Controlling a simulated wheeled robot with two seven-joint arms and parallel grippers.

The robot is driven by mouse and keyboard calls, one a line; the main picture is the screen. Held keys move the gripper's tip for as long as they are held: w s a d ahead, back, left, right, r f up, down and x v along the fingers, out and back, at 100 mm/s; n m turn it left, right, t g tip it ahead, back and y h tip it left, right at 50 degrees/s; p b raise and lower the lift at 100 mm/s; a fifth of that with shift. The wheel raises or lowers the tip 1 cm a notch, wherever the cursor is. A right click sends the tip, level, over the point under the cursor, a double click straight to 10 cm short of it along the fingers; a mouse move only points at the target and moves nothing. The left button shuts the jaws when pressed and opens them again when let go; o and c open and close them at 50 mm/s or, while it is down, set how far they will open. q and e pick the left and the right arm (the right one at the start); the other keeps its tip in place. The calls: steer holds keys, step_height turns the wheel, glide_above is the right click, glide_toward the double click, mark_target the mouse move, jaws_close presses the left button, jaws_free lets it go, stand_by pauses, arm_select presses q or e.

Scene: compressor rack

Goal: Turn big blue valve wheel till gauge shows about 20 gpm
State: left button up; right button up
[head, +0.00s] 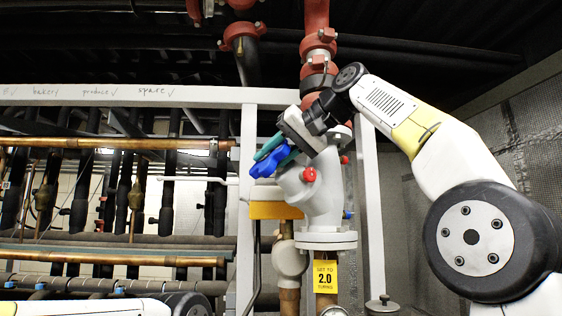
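The big blue valve wheel (266,164) shows edge-on at the left of a white valve body (322,195). My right gripper (275,152) reaches down-left to the wheel from above right. Its teal fingers lie against or over the wheel's upper part. I cannot tell whether they are closed on it, as the wheel and fingers overlap. My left gripper is not in view. No readable gauge shows, so the flow in gpm cannot be seen.
A yellow block (275,209) sits under the wheel. Red-coupled pipes (317,45) rise above. A white frame beam (150,96) and copper pipes (115,143) fill the left. A mesh wall (530,130) stands at right.

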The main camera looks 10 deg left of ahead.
mark_target(289, 144)
steer(key=v, duration=0.7)
steer(key=shift+s+d+r, duration=0.15)
steer(key=shift+d+r, duration=0.05)
steer(key=shift+d, duration=0.1)
